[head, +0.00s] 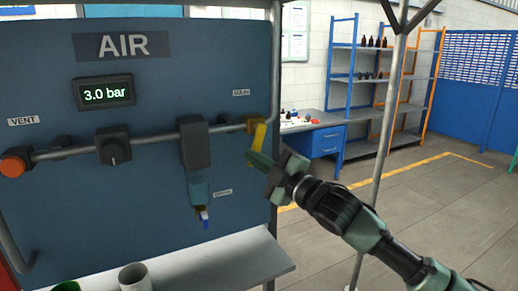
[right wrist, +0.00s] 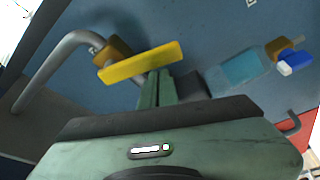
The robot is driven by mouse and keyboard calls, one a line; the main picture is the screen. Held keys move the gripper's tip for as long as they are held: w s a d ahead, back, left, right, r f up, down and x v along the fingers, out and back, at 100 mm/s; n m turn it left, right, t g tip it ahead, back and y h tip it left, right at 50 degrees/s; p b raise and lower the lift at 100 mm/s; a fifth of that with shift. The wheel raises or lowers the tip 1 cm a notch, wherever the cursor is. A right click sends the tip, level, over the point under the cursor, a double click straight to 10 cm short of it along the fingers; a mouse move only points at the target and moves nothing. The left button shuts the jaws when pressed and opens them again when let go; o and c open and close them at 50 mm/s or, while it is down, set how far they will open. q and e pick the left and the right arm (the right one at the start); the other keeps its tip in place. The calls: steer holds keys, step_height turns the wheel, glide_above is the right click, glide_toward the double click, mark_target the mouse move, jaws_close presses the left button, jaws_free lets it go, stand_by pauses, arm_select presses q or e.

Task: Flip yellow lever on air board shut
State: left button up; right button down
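The blue air board (head: 50,90) carries a yellow lever (head: 258,136) on a brass valve (head: 234,126) at the right end of its pipe, near the "MAIN" label. The lever points down, across the horizontal pipe. In the right wrist view the lever (right wrist: 140,63) is a flat yellow bar in front of the brass valve body (right wrist: 112,52). My right gripper (head: 252,158) is at the lever's lower end. Its green fingers (right wrist: 157,88) are together with nothing seen between them. The tips look very close to the lever; I cannot tell whether they touch. My left gripper is not in view.
The board also holds a display reading 3.0 bar (head: 105,92), an orange vent knob (head: 15,165), a black knob (head: 113,146) and a filter unit (head: 196,165). A ledge (head: 220,262) with cups lies below. A thin post (head: 385,130) stands right of the board.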

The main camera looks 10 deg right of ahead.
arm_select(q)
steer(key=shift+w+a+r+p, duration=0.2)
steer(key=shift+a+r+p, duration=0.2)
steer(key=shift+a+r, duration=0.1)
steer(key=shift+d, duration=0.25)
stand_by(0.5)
